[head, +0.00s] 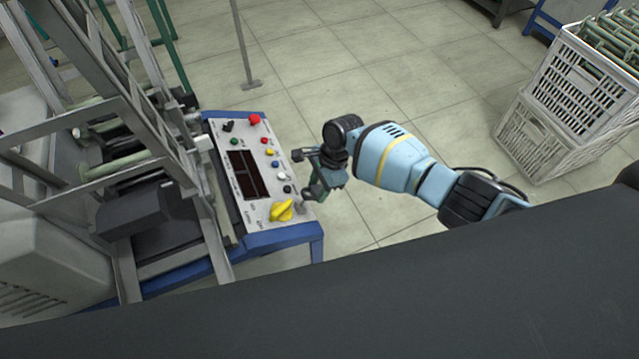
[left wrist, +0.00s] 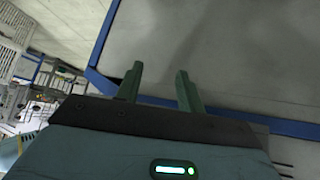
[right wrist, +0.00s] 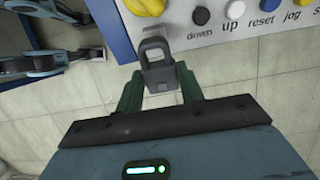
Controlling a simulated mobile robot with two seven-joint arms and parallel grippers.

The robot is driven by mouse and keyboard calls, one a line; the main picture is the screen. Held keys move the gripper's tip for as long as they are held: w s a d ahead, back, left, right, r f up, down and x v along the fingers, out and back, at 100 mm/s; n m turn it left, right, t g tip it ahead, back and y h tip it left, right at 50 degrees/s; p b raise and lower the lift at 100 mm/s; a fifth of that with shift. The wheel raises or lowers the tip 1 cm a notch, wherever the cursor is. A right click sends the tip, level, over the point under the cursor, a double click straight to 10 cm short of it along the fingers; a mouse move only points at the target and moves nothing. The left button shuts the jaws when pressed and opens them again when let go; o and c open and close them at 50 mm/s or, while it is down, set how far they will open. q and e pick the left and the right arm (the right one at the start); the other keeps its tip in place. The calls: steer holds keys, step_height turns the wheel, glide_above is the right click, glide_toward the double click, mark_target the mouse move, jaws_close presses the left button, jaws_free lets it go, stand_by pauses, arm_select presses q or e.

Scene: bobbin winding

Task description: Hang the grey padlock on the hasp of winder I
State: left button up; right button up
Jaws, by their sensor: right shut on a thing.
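The grey padlock (right wrist: 160,72) is between the fingers of my right gripper (right wrist: 158,80) in the right wrist view. The gripper is shut on its body, and the shackle points away from the gripper towards the control panel edge. In the head view my right gripper (head: 316,178) is by the right edge of winder I's control panel (head: 222,140), near its yellow knob (head: 282,211). I cannot make out the hasp clearly. My left gripper (left wrist: 159,84) is open and empty in the left wrist view, and it is out of the head view.
The panel carries several buttons and a red knob (head: 254,119); its labelled buttons also show in the right wrist view. The winder's frame (head: 100,110) rises to the left. Stacked white crates (head: 570,90) stand at the right. Tiled floor is clear between.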

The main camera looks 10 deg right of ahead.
arm_select(q)
steer(key=shift+s+f+b, duration=0.4)
steer(key=shift+s+f, duration=0.05)
steer(key=shift+f, duration=0.15)
arm_select(e)
steer(key=shift+x, duration=1.15)
arm_select(q)
steer(key=shift+s+f, duration=0.15)
arm_select(e)
steer(key=shift+s+a+f, duration=0.1)
steer(key=shift+a+f, duration=0.15)
steer(key=shift+a, duration=0.05)
arm_select(q)
steer(key=shift+s+f+g, duration=0.15)
steer(key=shift+f+g, duration=0.1)
steer(key=shift+g, duration=0.05)
arm_select(e)
steer(key=shift+a+f, duration=0.2)
steer(key=shift+f, duration=0.3)
steer(key=shift+d+f, duration=0.25)
steer(key=shift+d, duration=0.25)
steer(key=o, duration=1.2)
steer(key=shift+c, duration=0.2)
steer(key=shift+a, duration=0.1)
